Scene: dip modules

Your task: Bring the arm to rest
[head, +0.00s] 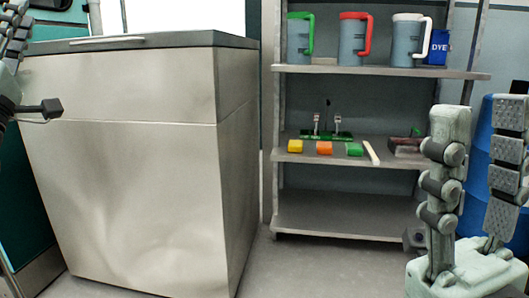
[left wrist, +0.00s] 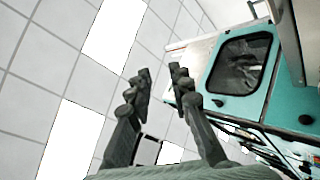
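My right gripper (head: 480,125) stands at the lower right of the head view, fingers pointing up. Its two fingers are well apart with nothing between them. My left gripper (left wrist: 162,75) shows in the left wrist view with its fingers apart and nothing between them. It points up toward a tiled ceiling with bright light panels. In the head view only part of my left arm's end shows, cut off at the left edge. No object is held by either gripper.
A large metal cabinet (head: 130,165) fills the left. A shelf unit (head: 335,222) holds several jugs, a blue dye box (head: 439,47) and small coloured blocks. A blue barrel (head: 478,180) stands behind my right gripper. A teal machine (left wrist: 240,105) is right in the left wrist view.

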